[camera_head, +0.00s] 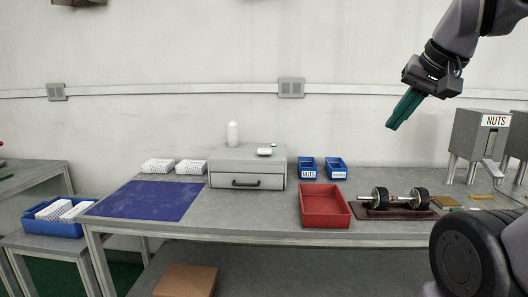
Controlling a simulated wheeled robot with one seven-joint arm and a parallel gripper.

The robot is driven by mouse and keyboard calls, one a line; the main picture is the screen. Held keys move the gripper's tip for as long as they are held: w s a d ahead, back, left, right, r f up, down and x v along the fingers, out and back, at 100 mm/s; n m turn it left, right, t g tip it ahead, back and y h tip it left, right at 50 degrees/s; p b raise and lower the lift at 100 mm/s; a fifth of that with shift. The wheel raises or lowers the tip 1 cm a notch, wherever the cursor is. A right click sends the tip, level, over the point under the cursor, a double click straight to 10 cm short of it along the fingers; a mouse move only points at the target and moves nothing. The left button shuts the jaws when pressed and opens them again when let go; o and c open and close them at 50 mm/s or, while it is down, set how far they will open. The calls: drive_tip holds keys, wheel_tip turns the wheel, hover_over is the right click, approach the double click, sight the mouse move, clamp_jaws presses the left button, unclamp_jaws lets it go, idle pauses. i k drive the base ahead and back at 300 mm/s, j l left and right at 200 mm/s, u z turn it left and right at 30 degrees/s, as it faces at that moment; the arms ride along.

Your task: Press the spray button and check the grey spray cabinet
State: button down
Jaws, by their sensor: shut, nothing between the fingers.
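A grey cabinet (222,170) with a dark-handled front stands on the workbench left of centre; it looks closed. I take it for the spray cabinet, though no label shows. A small white device (264,152) and a small green piece (274,145) are on its top, and a white bottle (233,134) stands at its top rear edge. I cannot tell which of these is the spray button. My gripper (392,124) is at the upper right, teal fingers shut and empty, pointing down-left. It is raised above the bench, to the right of the cabinet and apart from it.
A blue mat (145,200) and white baskets (158,166) lie left of the cabinet. Blue bins (307,167), a red tray (325,206) and a wheeled rotor-like part on a brown board (391,213) lie to the right. A grey NUTS dispenser (478,135) stands far right.

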sight(265, 152)
drive_tip(key=i+u, duration=0.35)
drive_tip(key=i+l+u, duration=0.2)
drive_tip(key=u, duration=0.15)
drive_tip(key=i+l+u, duration=0.35)
drive_tip(key=i+j, duration=0.05)
drive_tip(key=j, duration=0.05)
